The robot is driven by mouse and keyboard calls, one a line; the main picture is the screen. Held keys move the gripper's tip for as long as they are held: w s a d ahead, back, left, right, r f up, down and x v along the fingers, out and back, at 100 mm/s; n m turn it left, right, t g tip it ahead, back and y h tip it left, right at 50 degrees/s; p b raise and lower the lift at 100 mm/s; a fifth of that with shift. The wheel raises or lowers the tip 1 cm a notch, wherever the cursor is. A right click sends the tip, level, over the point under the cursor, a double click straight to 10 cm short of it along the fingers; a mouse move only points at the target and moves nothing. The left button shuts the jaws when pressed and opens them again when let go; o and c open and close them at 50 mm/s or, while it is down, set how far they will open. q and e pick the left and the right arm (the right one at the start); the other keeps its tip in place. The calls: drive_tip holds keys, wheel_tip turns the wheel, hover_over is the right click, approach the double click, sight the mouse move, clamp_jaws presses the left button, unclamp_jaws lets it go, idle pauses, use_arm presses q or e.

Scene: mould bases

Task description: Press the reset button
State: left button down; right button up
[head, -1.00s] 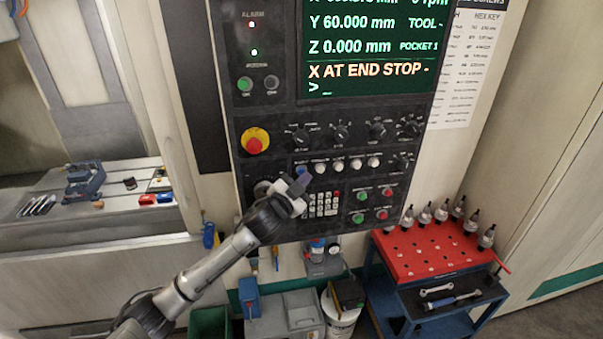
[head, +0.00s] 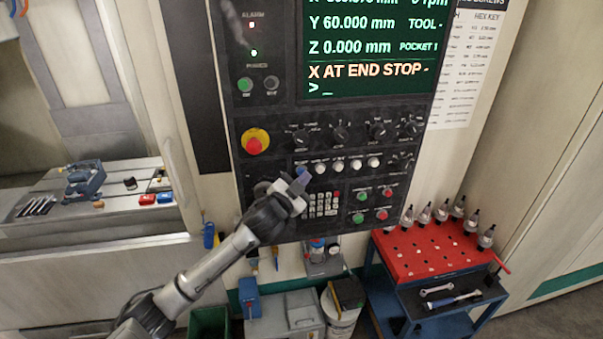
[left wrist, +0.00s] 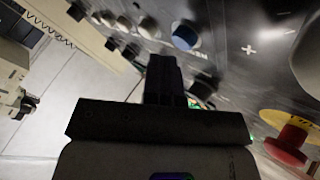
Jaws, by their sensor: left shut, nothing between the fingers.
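The blue button (head: 303,170), which I take to be the reset button, is at the left end of a row of otherwise white buttons on the dark control panel (head: 270,110). Its label is too blurred to read. My left gripper (head: 299,182) is shut and empty, its fingertips just below the blue button in the head view. The left wrist view shows the blue button (left wrist: 187,35) just beyond and to the right of the dark fingers (left wrist: 163,72). I cannot tell whether they touch. My right gripper is not in view.
A red emergency stop (head: 254,142) on a yellow ring sits up and left of the gripper. A keypad (head: 325,204) and several knobs surround the area. The screen (head: 370,45) reads "X AT END STOP". A red-topped tool cart (head: 430,255) stands right.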

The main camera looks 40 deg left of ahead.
use_arm(q)
drive_tip(key=shift+w+a, duration=0.15)
drive_tip(key=shift+a, duration=0.05)
idle(0.6)
drive_tip(key=shift+w+a, duration=0.2)
drive_tip(key=shift+a, duration=0.1)
drive_tip(key=shift+d, duration=0.1)
idle(0.5)
drive_tip(key=shift+s+d+p, duration=0.35)
drive_tip(key=shift+s+d, duration=0.15)
drive_tip(key=s+d, duration=0.1)
drive_tip(key=d, duration=0.1)
drive_tip(key=s+d+p, duration=0.1)
drive_tip(key=s+d, duration=0.1)
idle(0.6)
